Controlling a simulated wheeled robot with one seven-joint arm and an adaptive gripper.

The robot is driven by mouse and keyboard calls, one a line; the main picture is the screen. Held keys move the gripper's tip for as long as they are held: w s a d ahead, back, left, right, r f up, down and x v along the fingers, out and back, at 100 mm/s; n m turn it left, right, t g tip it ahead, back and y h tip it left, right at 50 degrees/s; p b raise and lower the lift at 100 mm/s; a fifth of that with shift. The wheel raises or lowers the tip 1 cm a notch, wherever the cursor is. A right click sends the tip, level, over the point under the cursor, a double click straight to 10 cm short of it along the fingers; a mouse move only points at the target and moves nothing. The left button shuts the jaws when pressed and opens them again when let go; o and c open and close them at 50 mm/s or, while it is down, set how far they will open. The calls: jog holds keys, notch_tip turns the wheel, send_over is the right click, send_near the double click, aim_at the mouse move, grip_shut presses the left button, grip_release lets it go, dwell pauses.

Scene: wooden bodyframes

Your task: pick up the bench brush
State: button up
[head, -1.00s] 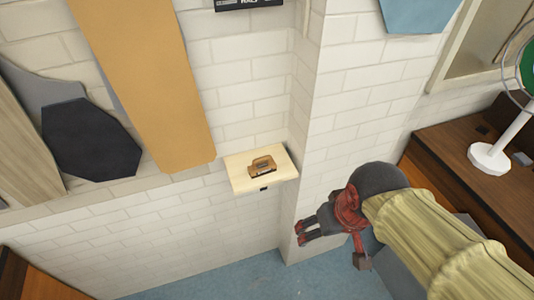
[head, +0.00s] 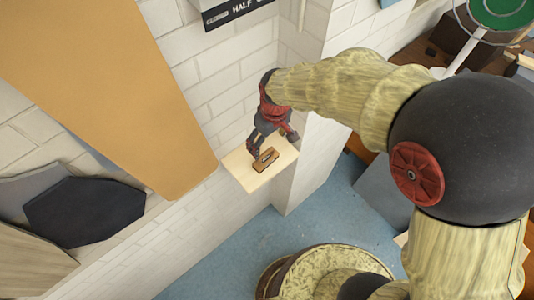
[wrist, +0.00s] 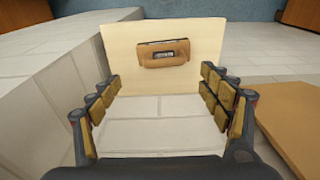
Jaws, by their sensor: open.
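The bench brush (head: 263,160) is a small brown wooden block with a dark slot, lying on a pale wooden wall shelf (head: 250,181). In the wrist view the brush (wrist: 162,54) lies across the far middle of the shelf (wrist: 122,72). My gripper (head: 265,145) is over the shelf close to the brush in the head view. In the wrist view my gripper (wrist: 162,85) has its fingers spread wide on either side, nearer than the brush, with nothing between them.
A white brick wall (head: 222,90) stands behind the shelf, with a corner to its right. A large tan board (head: 120,90) leans at the left, beside dark grey pieces (head: 85,212). Blue floor (head: 235,260) is open below.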

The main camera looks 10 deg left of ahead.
aim_at(266, 152)
jog(key=shift+d+f, duration=0.15)
jog(key=shift+f, duration=0.2)
jog(key=shift+a+f, duration=0.25)
jog(key=shift+f, duration=0.65)
jog(key=f, duration=0.2)
jog(key=f+p, duration=0.1)
jog(key=f, duration=0.1)
jog(key=shift+s+a+f, duration=0.1)
jog(key=shift+s+a, duration=0.1)
jog(key=shift+w+a+f, duration=0.1)
jog(key=shift+f, duration=0.3)
jog(key=c, duration=0.3)
jog(key=c, duration=1)
jog(key=shift+o, duration=0.2)
jog(key=shift+r, duration=0.1)
